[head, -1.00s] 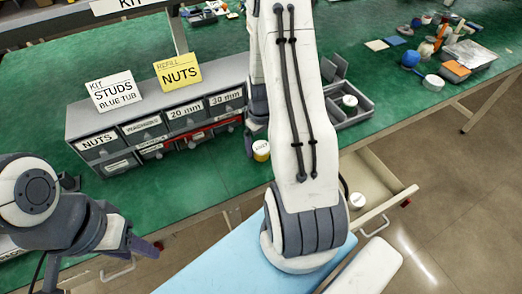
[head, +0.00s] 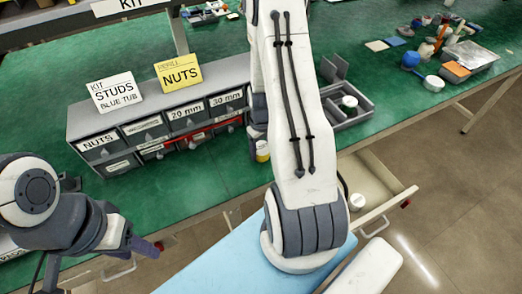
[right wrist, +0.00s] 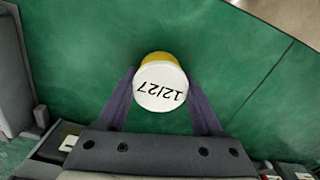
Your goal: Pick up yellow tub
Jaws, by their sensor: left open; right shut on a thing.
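The yellow tub (right wrist: 154,58) has a white lid marked 12/27, seen upside down in the right wrist view. My right gripper (right wrist: 161,86) has one finger on each side of it and is shut on it. In the head view the tub (head: 262,155) shows at the front of the green bench, just right of the drawer unit, partly hidden by my right gripper and arm. I cannot tell whether its base touches the bench. My left gripper (head: 142,245) is open and empty at lower left, in front of the bench edge, away from the tub.
The grey drawer unit (head: 158,112) stands left of the tub, with STUDS (head: 116,91) and NUTS (head: 178,72) cards on top. A grey divided tray (head: 352,118) stands to the right. An open drawer (head: 378,182) juts out below the bench front.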

